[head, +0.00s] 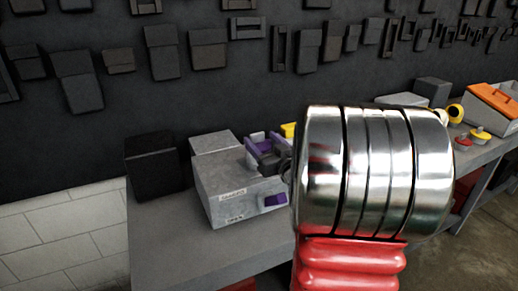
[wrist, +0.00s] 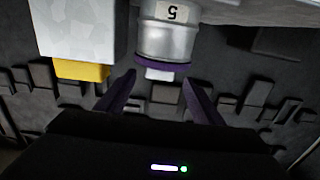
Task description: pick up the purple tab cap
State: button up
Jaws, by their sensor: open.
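In the wrist view a silver cylinder (wrist: 172,36) marked 5, upside down in the picture, has a purple band (wrist: 165,65) around its end. A small white piece (wrist: 160,75) sticks out beyond the band. I take the band as the purple cap. My gripper (wrist: 159,77) is open, with one dark purple finger on each side of the white piece. No contact shows, and the depth between them is hard to judge. In the head view my arm hides the cylinder. Purple and dark grey parts (head: 266,146) show beside my arm; I cannot tell whether they are my gripper.
A grey metal box (head: 225,190) with labels and a purple front tab (head: 274,199) stands on the bench. A black box (head: 155,165) is at its left. Right of my arm are small red (head: 463,143) and yellow (head: 480,136) pieces and an orange-topped case (head: 490,105).

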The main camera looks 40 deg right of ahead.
aim_at(261, 146)
jog(key=shift+x, duration=0.9)
jog(key=shift+c, duration=0.4)
jog(key=c, duration=1.1)
jog(key=shift+r, duration=0.15)
notch_tip(261, 146, up, 10)
